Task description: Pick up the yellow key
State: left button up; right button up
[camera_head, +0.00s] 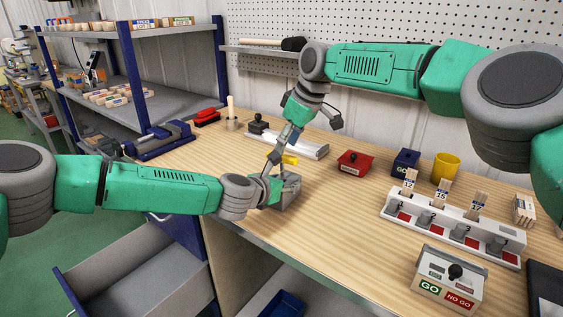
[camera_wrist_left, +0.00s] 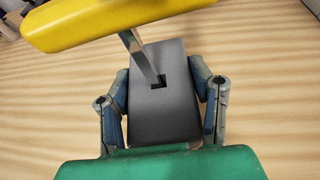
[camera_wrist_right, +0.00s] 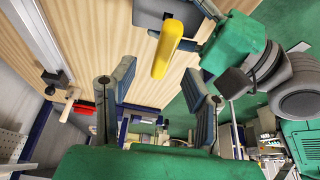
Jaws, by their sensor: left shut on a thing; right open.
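The yellow key (camera_head: 290,160) stands with its metal shaft in a slot of a dark grey block (camera_head: 290,191). The left wrist view shows the key's yellow handle (camera_wrist_left: 110,22) and the shaft entering the slot in the grey block (camera_wrist_left: 160,110). My left gripper (camera_wrist_left: 160,85) is shut on the block, one finger along each side. My right gripper (camera_wrist_right: 158,76) is open above, pointing down toward the key. In the right wrist view the yellow handle (camera_wrist_right: 167,45) lies just beyond the fingertips, nearer the right-hand finger; no contact is visible.
A white rack (camera_head: 455,229) and a GO/NO GO box (camera_head: 449,279) are farther right. A blue vise (camera_head: 160,140) is at left.

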pick_arm(q)
jog(key=shift+f, duration=0.25)
pick_arm(e)
jog(key=x, duration=0.4)
grip_shut()
pick_arm(q)
jog(key=shift+a, duration=0.1)
pick_arm(e)
notch_tip(320, 180, up, 7)
jog(key=shift+a+f, duration=0.15)
jog(key=shift+r, duration=0.25)
jog(key=s+d, duration=0.4)
jog(key=d, duration=0.3)
jog(key=s+d, duration=0.5)
jog(key=d, duration=0.3)
jog(key=shift+s+d+f, duration=0.15)
jog(key=shift+s+d, duration=0.15)
jog(key=shift+d, duration=0.05)
